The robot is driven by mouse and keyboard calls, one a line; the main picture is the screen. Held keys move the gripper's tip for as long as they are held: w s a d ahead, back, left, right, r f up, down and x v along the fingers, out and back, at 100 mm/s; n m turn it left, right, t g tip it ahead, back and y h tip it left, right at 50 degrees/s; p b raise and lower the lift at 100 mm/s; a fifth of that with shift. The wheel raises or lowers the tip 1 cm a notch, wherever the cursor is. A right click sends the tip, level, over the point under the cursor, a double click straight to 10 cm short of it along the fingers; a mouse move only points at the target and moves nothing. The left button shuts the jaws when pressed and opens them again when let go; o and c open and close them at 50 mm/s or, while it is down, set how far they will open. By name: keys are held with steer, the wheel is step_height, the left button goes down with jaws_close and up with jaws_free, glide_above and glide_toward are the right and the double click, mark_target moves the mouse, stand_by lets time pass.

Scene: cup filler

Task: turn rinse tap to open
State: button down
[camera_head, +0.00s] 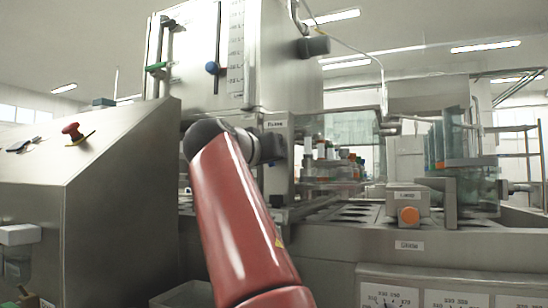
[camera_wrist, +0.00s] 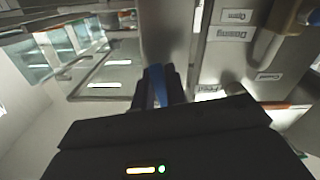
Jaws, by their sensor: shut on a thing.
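In the wrist view my gripper (camera_wrist: 158,75) is shut on a narrow blue handle (camera_wrist: 157,88), which I take to be the rinse tap's. The dark fingers stand on both sides of the handle and hide part of it. In the head view my red arm reaches up to a grey panel, and its wrist is bent to the right. The fingers and the blue handle cannot be made out there. A small label (camera_head: 275,124) is on the panel just above my wrist.
A steel cabinet (camera_head: 90,200) with a red knob (camera_head: 72,131) stands at the left. A tank with a blue ball knob (camera_head: 212,68) is above my arm. A box with an orange button (camera_head: 408,215) is at the right. Panel labels (camera_wrist: 231,34) show in the wrist view.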

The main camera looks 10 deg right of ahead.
steer(key=shift+w+a+f+m, duration=0.1)
steer(key=shift+a+m, duration=0.05)
steer(key=shift+m, duration=0.4)
steer(key=shift+w+a+f+m, duration=0.1)
steer(key=shift+a+m, duration=0.05)
steer(key=shift+m, duration=0.4)
steer(key=c, duration=1.4)
jaws_free()
steer(key=shift+r, duration=0.1)
steer(key=shift+c, duration=0.2)
steer(key=b+v, duration=0.2)
steer(key=v, duration=0.6)
